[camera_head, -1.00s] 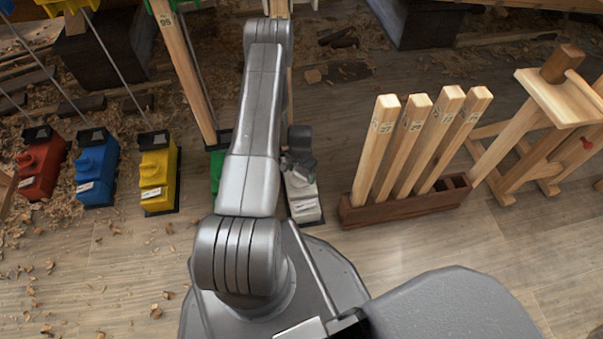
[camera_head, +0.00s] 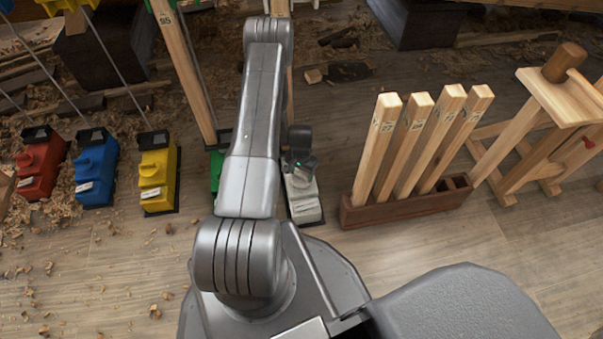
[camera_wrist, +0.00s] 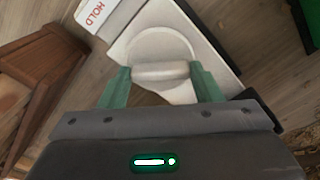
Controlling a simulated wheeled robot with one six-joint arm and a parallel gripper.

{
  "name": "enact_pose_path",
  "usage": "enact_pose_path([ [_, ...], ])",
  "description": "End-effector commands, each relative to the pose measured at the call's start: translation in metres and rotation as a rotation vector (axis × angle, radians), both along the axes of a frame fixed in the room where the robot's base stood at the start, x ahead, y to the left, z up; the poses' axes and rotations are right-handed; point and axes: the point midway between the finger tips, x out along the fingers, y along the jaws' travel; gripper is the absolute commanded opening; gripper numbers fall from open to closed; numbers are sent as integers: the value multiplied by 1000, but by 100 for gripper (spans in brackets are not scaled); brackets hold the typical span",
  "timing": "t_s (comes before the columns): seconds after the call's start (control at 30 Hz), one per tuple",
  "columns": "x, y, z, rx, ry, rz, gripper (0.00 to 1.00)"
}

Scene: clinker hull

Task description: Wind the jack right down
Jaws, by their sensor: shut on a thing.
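A white jack (camera_head: 305,209) stands on the floor just right of my arm in the head view. In the wrist view its pale body (camera_wrist: 120,50) has a round knob with a raised grip bar (camera_wrist: 160,71) and a label reading HOLD. My gripper (camera_wrist: 162,80) is shut on this bar, one green finger at each end. In the head view my gripper (camera_head: 299,172) is over the jack's top and partly hides it. The jack's upper part and the prop above it are mostly hidden by my arm.
A green jack (camera_head: 215,168) stands close on the left, partly behind my arm. Yellow (camera_head: 158,178), blue (camera_head: 95,175) and red (camera_head: 40,168) jacks stand further left. A brown rack (camera_head: 405,208) with several wooden posts is at right, beside a wooden trestle (camera_head: 560,100).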

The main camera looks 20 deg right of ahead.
Motion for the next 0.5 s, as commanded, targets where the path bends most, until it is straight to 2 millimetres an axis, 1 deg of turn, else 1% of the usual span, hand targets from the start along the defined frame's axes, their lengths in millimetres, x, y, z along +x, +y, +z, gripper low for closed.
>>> enact_pose_path([
  [0.5, 1, -1, -2, -2, -2, 458, 35],
])
